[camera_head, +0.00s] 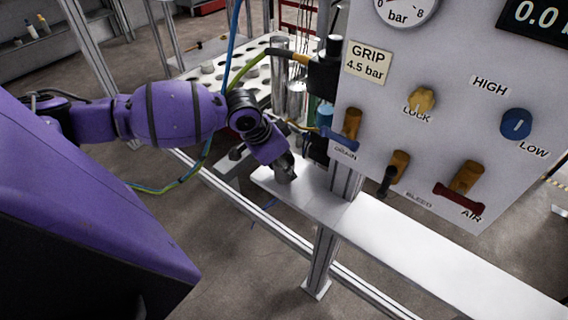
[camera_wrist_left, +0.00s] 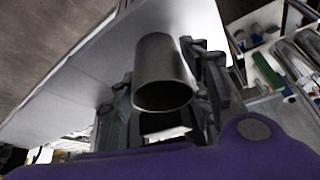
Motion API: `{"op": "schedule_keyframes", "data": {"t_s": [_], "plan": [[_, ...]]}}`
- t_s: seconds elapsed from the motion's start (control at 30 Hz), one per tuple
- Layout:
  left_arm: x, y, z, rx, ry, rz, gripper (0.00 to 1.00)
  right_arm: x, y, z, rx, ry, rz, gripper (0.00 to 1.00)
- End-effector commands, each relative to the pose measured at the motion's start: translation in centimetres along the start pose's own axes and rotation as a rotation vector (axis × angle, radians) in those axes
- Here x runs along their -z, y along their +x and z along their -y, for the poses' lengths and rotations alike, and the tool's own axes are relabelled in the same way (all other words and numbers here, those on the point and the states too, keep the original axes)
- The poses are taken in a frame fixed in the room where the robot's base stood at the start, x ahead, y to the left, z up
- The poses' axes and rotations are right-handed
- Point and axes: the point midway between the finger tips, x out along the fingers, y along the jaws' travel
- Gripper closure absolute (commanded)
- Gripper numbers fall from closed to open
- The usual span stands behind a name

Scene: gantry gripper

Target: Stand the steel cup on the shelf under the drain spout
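The steel cup (camera_head: 284,174) is a plain grey metal cylinder at the left end of the metal shelf (camera_head: 405,240), below and left of the gauge panel. In the left wrist view the cup (camera_wrist_left: 160,75) lies between the two fingers of my left gripper (camera_wrist_left: 160,85), its open rim facing the camera. The fingers appear to touch its sides. In the head view my left gripper (camera_head: 284,162) partly hides the cup. The drain valve (camera_head: 350,125) is on the panel's lower left. A thin pipe (camera_head: 302,128) at the panel's left edge may be its spout. My right gripper is not in view.
The grey panel (camera_head: 440,110) with knobs and levers overhangs the shelf. Behind are metal cylinders (camera_head: 279,75) and a white perforated rack (camera_head: 205,68). The shelf's right part is clear.

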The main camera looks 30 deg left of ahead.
Motion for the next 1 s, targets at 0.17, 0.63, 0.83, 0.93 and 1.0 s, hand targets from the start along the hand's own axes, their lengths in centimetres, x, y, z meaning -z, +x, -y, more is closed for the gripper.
{"op": "schedule_keyframes", "data": {"t_s": [0.17,0.63,0.83,0.93,1.0], "plan": [[0.0,0.0,0.0,0.000,0.000,0.001,0.39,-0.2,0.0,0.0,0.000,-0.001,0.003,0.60],[0.2,-2.9,0.2,0.005,0.002,-0.002,0.39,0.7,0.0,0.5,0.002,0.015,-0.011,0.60],[0.2,-7.5,0.2,0.007,0.003,-0.002,0.39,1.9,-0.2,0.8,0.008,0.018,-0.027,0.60],[0.2,-9.4,0.1,0.006,0.003,-0.002,0.39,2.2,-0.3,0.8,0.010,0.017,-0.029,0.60],[0.2,-10.6,0.1,0.005,0.002,-0.001,0.39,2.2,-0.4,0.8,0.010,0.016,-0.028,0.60]]}}
